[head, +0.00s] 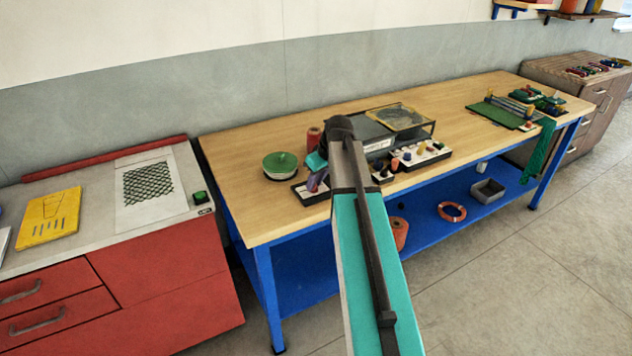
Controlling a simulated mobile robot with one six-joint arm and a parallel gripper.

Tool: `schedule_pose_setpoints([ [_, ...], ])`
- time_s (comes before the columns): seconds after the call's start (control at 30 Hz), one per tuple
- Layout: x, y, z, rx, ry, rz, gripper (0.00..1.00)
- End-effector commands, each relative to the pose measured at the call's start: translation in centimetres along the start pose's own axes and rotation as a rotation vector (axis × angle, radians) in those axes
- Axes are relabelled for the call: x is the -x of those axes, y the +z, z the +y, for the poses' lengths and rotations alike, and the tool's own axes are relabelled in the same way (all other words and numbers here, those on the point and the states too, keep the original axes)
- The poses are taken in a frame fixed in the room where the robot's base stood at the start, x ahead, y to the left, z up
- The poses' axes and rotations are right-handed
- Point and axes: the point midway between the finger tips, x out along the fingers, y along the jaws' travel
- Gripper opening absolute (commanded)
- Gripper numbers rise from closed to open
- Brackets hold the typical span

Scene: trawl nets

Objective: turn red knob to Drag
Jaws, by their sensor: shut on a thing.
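My gripper (317,184) is at the left end of a low black-and-white panel (307,193) on the wooden bench. The gripper is small and partly hidden by my wrist and arm. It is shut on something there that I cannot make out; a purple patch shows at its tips. Farther right, past my arm, a row of small knobs stands on a white-topped panel (437,154). One of them is a red-orange knob (395,164), apart from my gripper. My arm hides the stretch between the two panel parts. Labels such as Drag are too small to read.
A green-topped round tin (280,165) stands left of my gripper, with a reddish spool (314,138) behind. A glass-topped case (402,118) sits behind the knobs. The wooden bench top (240,205) is bare at its front left. A red cabinet (165,265) stands left.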

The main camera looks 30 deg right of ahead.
Motion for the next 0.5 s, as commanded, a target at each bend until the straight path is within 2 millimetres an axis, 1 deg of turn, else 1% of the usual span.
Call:
schedule_pose_setpoints([
  [0.2,0.02,0.02,-0.12,-0.069,0.029,-0.001,0.00],
  [0.5,0.01,0.01,-0.11,-0.091,0.037,-0.001,0.00],
])
